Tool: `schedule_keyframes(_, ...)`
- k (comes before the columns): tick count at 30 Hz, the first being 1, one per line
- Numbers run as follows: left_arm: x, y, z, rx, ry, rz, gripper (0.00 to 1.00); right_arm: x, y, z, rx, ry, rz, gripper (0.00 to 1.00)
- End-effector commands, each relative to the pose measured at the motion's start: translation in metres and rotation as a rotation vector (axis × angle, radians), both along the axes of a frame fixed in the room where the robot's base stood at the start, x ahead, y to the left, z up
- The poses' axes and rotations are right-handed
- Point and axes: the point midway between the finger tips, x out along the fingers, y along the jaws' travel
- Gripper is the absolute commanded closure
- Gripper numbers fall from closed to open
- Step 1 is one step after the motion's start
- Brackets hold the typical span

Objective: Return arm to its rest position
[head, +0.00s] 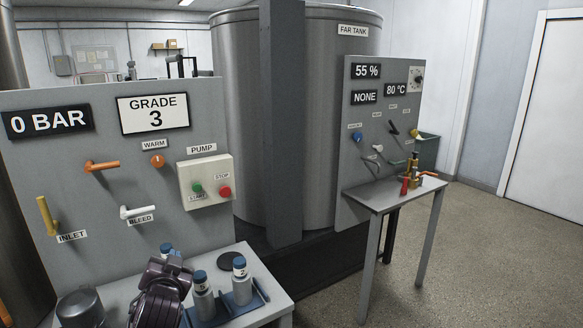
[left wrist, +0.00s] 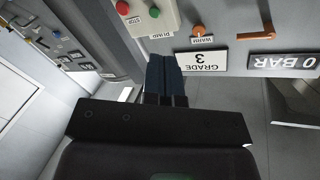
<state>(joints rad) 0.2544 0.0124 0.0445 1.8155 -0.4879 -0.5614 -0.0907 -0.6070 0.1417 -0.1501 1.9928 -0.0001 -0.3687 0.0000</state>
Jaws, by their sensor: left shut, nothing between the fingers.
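My left gripper (left wrist: 165,72) shows in the left wrist view, with its dark fingers together and nothing between them. That view shows the near panel (left wrist: 225,88) upside down behind the fingers. In the head view a dark arm part of mine (head: 160,292) stands over the near table (head: 262,318), in front of the panel's lower edge. The fingertips cannot be made out there. My right gripper is in neither view.
Bottles (head: 203,300) in a blue tray (head: 262,293) stand close right of my arm. A grey metal pot (head: 80,308) is to its left. The near panel carries levers and a pump box (head: 205,178). A far table (head: 400,192) stands right, with open floor beyond.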

Motion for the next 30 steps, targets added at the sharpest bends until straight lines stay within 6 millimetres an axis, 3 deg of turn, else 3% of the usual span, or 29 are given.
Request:
schedule_keyframes(3,-0.036,-0.006,-0.042,-0.128,0.012,-0.080,1.00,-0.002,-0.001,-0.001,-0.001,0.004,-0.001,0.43)
schedule_keyframes(11,-0.122,-0.013,-0.120,-0.356,0.091,-0.168,1.00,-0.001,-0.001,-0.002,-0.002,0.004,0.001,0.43)
schedule_keyframes(21,-0.258,-0.008,-0.219,-0.473,0.324,-0.134,1.00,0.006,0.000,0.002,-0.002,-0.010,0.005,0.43)
schedule_keyframes(25,-0.301,-0.001,-0.246,-0.475,0.406,-0.101,1.00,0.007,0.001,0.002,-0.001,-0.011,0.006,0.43)
schedule_keyframes(30,-0.331,0.005,-0.262,-0.478,0.458,-0.071,1.00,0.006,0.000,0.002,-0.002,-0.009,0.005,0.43)
